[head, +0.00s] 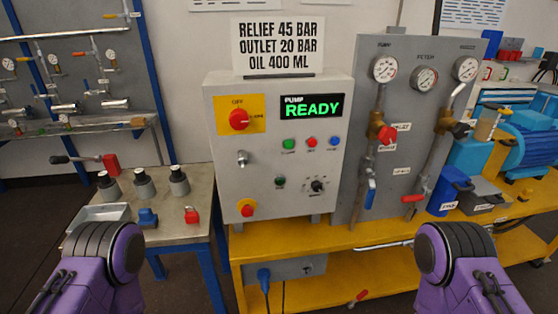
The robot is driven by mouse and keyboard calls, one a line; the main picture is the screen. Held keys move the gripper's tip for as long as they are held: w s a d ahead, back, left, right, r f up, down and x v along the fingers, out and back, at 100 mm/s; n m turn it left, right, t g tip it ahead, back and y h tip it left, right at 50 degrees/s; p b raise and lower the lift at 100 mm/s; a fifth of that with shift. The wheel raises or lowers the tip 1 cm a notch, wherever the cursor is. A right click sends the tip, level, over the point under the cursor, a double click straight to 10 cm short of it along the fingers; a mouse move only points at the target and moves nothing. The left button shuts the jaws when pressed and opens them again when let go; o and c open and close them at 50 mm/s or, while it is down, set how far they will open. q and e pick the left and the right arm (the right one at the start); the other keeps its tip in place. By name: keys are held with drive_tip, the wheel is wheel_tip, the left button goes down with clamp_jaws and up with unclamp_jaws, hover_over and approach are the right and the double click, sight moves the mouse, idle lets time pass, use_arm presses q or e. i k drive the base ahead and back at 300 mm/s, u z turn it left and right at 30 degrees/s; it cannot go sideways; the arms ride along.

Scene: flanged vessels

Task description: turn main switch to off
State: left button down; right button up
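The main switch is a red rotary knob (239,119) on a yellow plate (256,103) at the upper left of the grey control panel (221,167). The plate has "OFF" lettering above the knob and smaller lettering to its right that looks like "ON". The knob seems to point right, towards that smaller lettering, but it is small in view. Only purple and black parts of my two arms show at the bottom left and bottom right, apart from the panel. Neither gripper's fingers show.
A board with gauges (385,69) and valves stands to the right. A side table (190,238) with several small grey cylinders is at left. The yellow bench (330,236) has a clear front strip.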

sight(239, 119)
drive_tip(key=z, duration=2.2)
drive_tip(key=k, duration=1)
drive_tip(key=u, duration=1.35)
drive_tip(key=i, duration=0.5)
